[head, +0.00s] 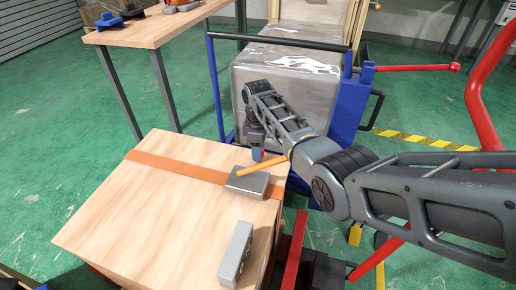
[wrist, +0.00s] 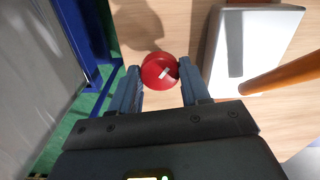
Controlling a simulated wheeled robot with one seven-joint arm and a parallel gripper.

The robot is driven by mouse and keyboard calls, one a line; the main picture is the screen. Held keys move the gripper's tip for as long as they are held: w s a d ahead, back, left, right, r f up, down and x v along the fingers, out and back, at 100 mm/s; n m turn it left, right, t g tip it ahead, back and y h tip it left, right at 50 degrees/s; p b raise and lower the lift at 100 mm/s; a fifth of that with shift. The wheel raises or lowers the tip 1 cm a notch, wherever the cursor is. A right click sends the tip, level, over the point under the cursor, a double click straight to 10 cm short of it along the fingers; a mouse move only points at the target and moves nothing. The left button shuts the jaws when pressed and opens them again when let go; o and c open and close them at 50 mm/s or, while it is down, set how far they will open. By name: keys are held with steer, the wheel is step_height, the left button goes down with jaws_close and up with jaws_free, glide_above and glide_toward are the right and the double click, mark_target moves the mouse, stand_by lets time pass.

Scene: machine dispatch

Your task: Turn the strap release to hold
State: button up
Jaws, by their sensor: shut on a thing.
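A round red knob (wrist: 160,71) with a short slanted white mark sits between my fingertips in the wrist view. My gripper (wrist: 159,78) is shut on it, one finger at each side. In the head view my gripper (head: 257,152) points down at the far right corner of the wooden crate (head: 165,200), and the knob is mostly hidden there. Beside it is a grey metal block (head: 246,184) with an orange lever (head: 262,165) slanting up to the right. Both also show in the wrist view, the block (wrist: 252,40) and the lever (wrist: 290,75). I cannot tell whether knob or lever is the strap release.
An orange strap (head: 170,163) crosses the crate top. Another grey box (head: 237,254) sits at its right edge. A wrapped grey load (head: 285,75) on a blue trolley (head: 347,110) stands close behind my gripper. Red rails stand at the right. The crate's left top is clear.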

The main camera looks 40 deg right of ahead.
steer(key=shift+m, duration=0.4)
steer(key=shift+c, duration=0.3)
steer(key=m+p, duration=0.1)
steer(key=m, duration=0.3)
steer(key=shift+m+p, duration=0.3)
steer(key=shift+m, duration=0.1)
steer(key=m, duration=0.4)
steer(key=shift+m+p, duration=0.3)
steer(key=shift+m, duration=0.1)
steer(key=o, duration=1)
steer(key=shift+o, duration=0.2)
step_height(320, 180, up, 8)
steer(key=shift+f+p, duration=0.15)
steer(key=shift+p, duration=0.45)
